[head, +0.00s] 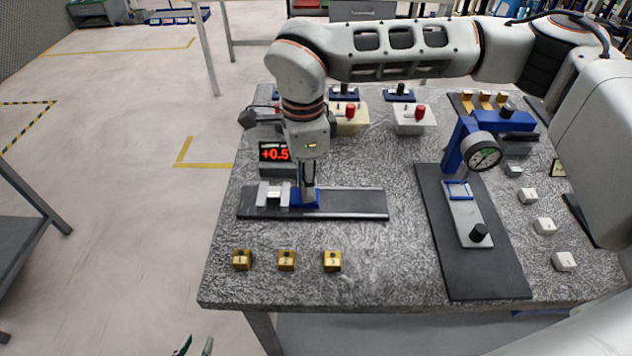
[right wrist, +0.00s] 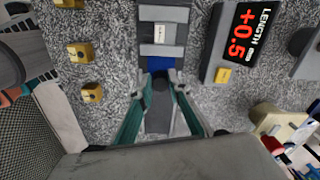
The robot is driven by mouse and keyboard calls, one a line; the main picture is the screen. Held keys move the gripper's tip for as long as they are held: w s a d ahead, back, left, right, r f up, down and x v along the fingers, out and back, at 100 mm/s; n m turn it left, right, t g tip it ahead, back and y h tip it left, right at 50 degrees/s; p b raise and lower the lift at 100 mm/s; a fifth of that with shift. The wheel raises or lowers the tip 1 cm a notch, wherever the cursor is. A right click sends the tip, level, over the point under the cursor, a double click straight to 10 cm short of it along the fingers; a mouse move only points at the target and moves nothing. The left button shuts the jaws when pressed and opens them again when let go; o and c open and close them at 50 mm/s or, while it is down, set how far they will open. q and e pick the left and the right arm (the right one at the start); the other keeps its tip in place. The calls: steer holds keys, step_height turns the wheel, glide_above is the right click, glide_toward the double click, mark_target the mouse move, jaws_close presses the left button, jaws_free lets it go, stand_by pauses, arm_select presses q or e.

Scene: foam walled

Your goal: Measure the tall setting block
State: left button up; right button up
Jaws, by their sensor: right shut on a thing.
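My right gripper (head: 308,192) is shut on the dark knob (right wrist: 160,83) of a blue slider (head: 305,203) on a dark rail (head: 345,204). The display (head: 273,153) behind reads +0.5. My left gripper (head: 194,346) shows only its separated fingertips, empty, at the bottom edge. A dial gauge (head: 484,156) on a blue stand is at the right, over a blue frame (head: 457,190). I cannot tell which piece is the tall setting block.
Brass blocks numbered 1 (head: 242,260), 2 (head: 287,261) and 3 (head: 332,262) stand along the front. Several white blocks (head: 545,226) lie at the right. A lever (head: 479,236) with a black knob is under the gauge. Boxes with red knobs (head: 414,120) stand behind.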

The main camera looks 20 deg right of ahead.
steer(key=o, duration=0.9)
steer(key=shift+a, duration=0.1)
steer(key=shift+r, duration=0.1)
step_height(320, 180, up, 12)
stand_by(1.2)
